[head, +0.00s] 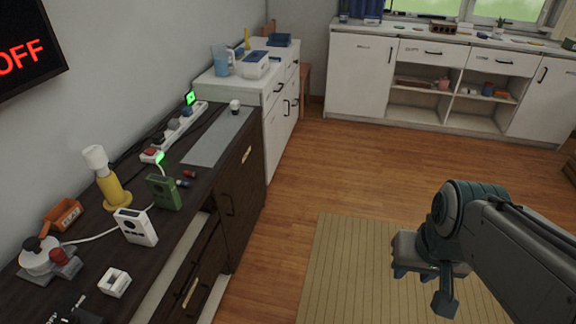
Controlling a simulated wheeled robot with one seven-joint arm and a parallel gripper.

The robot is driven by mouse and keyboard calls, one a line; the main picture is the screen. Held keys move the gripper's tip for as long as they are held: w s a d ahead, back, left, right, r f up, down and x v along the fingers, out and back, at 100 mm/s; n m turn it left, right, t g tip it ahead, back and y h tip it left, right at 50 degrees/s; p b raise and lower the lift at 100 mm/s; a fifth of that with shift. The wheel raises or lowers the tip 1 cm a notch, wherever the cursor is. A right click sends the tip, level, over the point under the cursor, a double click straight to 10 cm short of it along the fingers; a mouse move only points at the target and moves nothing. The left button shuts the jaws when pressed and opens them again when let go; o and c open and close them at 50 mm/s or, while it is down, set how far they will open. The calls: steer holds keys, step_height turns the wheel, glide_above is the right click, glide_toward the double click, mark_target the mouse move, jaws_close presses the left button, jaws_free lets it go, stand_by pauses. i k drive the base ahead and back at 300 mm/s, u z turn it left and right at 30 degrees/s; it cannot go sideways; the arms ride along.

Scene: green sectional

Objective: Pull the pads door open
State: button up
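No label in the head view is readable as "pads", so I cannot tell which door is meant. Two white doors, at the left (358,78) and right (542,97) of the far white cabinet, also look shut. My gripper (425,287) points down above the rug at the lower right, apart from every door and handle. Its fingers are small and partly hidden, so its opening is unclear. I see nothing held in it.
The dark countertop (210,185) carries a yellow lamp (113,190), a green box (163,192), a power strip and cables. A white drawer cabinet (277,118) stands beyond it. The striped rug (345,270) and wooden floor (335,170) are clear between the cabinets.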

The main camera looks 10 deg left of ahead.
mark_target(239, 196)
steer(key=u, duration=0.05)
steer(key=i, duration=1.1)
steer(key=u, duration=0.6)
